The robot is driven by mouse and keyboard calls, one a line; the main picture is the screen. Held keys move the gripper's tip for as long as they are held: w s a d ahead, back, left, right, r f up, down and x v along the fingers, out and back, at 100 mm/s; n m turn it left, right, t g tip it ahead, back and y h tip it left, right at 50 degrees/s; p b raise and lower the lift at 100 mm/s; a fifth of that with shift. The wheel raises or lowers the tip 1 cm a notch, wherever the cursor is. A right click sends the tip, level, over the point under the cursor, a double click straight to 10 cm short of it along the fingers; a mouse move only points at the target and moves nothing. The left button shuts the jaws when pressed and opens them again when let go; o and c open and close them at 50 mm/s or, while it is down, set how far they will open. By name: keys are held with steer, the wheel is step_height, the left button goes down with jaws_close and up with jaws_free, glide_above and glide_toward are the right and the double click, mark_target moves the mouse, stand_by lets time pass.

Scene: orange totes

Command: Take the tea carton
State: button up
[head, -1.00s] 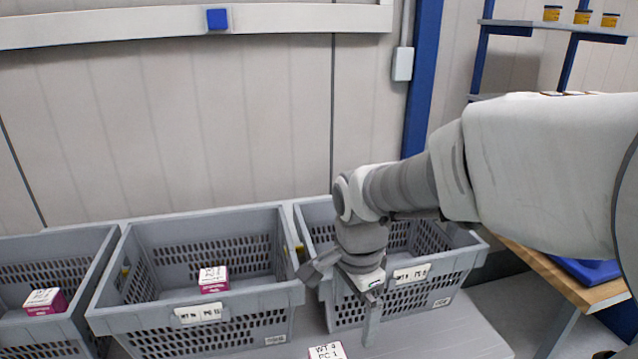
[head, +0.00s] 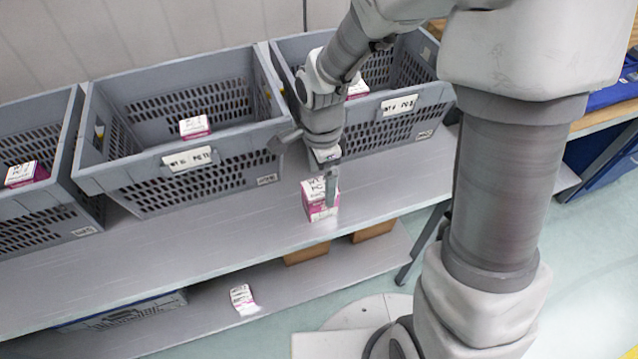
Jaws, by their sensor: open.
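A white and pink carton (head: 318,201) stands upright on the grey shelf, in front of the right crate. It looks like the tea carton, though its print is too small to read. My gripper (head: 328,182) points down at it and is open. One finger shows in front of the carton's right part; the other finger is not clearly seen. I cannot tell whether the finger touches the carton.
Grey crates stand in a row: left (head: 8,212), middle (head: 135,200) and right (head: 425,118). Similar cartons lie in the left (head: 25,174), middle (head: 195,127) and right (head: 358,88) crates. Another carton (head: 243,299) is on the lower shelf. The upper shelf (head: 215,235) is clear left of the gripper.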

steer(key=shift+s+a+f, duration=0.1)
steer(key=shift+f, duration=1.55)
steer(key=shift+s+a+f, duration=0.1)
steer(key=shift+f, duration=1.5)
steer(key=c, duration=1.5)
steer(key=shift+w, duration=0.1)
jaws_close()
steer(key=shift+r, duration=0.15)
